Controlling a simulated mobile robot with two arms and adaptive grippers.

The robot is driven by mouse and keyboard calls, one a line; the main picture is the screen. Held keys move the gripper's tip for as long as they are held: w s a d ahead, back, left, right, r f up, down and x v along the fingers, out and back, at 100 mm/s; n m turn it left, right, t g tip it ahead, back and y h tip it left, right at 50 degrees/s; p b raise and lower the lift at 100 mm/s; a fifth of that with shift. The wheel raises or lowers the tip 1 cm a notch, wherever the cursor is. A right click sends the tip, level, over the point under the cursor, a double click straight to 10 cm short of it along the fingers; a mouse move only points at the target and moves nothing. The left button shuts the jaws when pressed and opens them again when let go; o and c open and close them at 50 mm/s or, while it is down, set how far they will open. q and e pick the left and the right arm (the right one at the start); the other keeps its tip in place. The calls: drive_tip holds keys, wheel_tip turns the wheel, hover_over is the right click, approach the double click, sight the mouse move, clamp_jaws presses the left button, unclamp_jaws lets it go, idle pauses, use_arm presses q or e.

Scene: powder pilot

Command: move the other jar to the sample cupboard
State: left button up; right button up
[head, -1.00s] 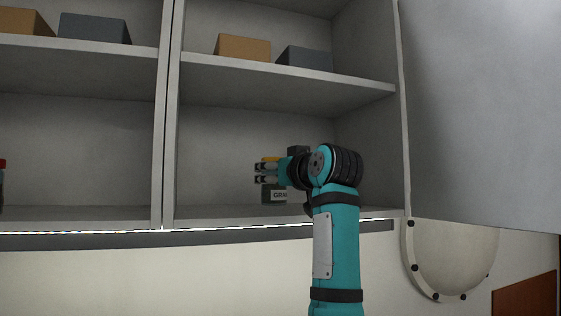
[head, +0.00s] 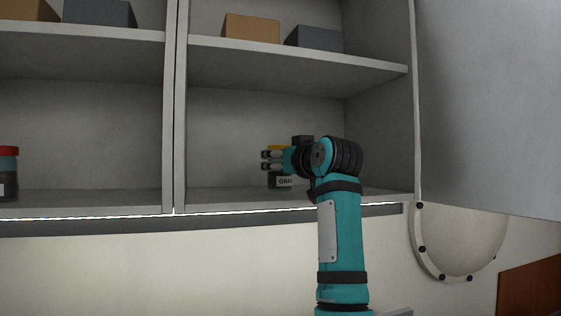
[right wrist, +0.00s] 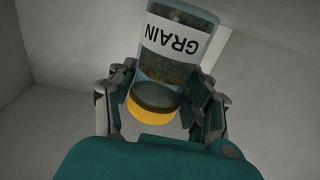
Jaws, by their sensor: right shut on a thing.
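A glass jar (head: 281,181) with a yellow lid and a white GRAIN label is inside the right-hand cupboard bay, just above or on its lower shelf; I cannot tell if it touches. My right gripper (head: 266,160) is in front of it and hides part of it. In the right wrist view the jar (right wrist: 172,66) appears upside down, between the fingers of my right gripper (right wrist: 168,88), which is shut on it near the lid. A red-lidded jar (head: 8,173) stands on the lower shelf of the left bay, partly cut off. My left gripper is not in view.
The open cupboard (head: 235,120) has a divider (head: 174,110) between its bays. An upper shelf (head: 300,62) above my gripper holds orange and grey boxes (head: 251,28). An open door panel (head: 490,110) is on the right. The lower shelf is otherwise largely clear.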

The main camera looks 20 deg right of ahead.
drive_tip(key=shift+f+b, duration=0.35)
drive_tip(key=shift+f, duration=0.1)
drive_tip(key=o, duration=1.8)
drive_tip(key=shift+s, duration=0.1)
drive_tip(key=shift+s+d+b, duration=0.15)
drive_tip(key=shift+s+b, duration=0.6)
drive_tip(key=s+b, duration=0.2)
drive_tip(key=s, duration=0.2)
drive_tip(key=shift+d+f+b, duration=0.1)
drive_tip(key=shift+d+b, duration=0.2)
drive_tip(key=shift+b, duration=0.1)
drive_tip(key=shift+s+d+b, duration=0.2)
drive_tip(key=shift+s+b, duration=0.5)
drive_tip(key=shift+s, duration=0.7)
drive_tip(key=shift+s+d+b, duration=0.15)
drive_tip(key=shift+s+b, duration=0.6)
drive_tip(key=shift+s, duration=0.6)
drive_tip(key=shift+s+d+b, duration=0.2)
drive_tip(key=shift+s+b, duration=0.5)
drive_tip(key=shift+s, duration=0.7)
